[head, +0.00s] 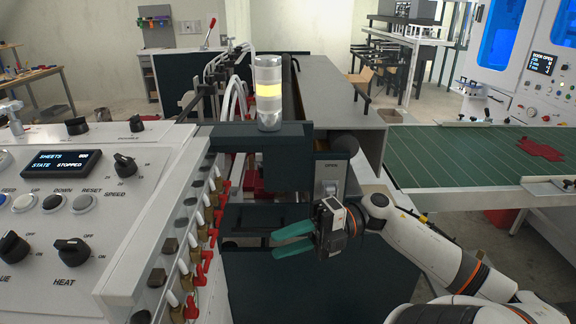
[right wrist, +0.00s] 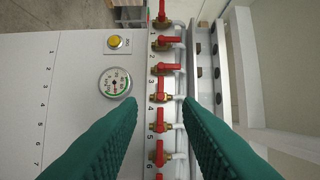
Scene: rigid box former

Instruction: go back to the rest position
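My right gripper (head: 274,245) reaches in from the right in the head view, its two teal fingers pointing left towards a row of red-handled valves (head: 196,283). The fingers are apart with nothing between them. The right wrist view shows the gripper (right wrist: 160,104) open, facing the numbered column of red valve handles (right wrist: 160,126). The fingers appear clear of the valves, though the exact gap is hard to judge. My left gripper is not in view.
A control panel (head: 60,185) with knobs and a display reading STATE STOPPED stands at left. A signal tower (head: 268,95) glows yellow above the gripper. A green conveyor table (head: 450,165) carries a red piece (head: 538,150) at right. The right wrist view shows a pressure gauge (right wrist: 115,83) and yellow button (right wrist: 115,41).

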